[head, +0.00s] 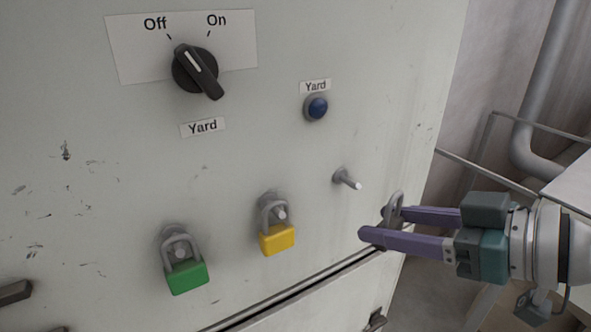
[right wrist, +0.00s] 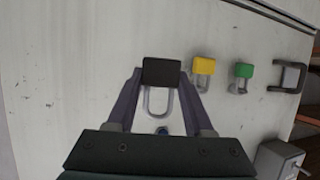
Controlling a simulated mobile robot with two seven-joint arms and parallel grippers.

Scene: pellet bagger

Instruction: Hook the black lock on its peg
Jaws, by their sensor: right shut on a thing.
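My right gripper (head: 376,223) is shut on the black lock, in front of the cabinet's right side. In the head view mostly the lock's grey shackle (head: 395,207) shows; its body is hidden by the fingers. In the right wrist view the black lock (right wrist: 161,70) sits between the fingertips, with its shackle pointing toward the gripper's palm. A bare metal peg (head: 347,179) sticks out of the panel, up and left of the gripper in the head view. The lock is apart from this peg. My left gripper is not in view.
A yellow lock (head: 277,239) and a green lock (head: 187,276) hang on pegs to the left. A blue button (head: 316,107) is above the bare peg, and a black rotary switch (head: 195,70) is at upper left. Rails and a pipe (head: 543,90) stand at right.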

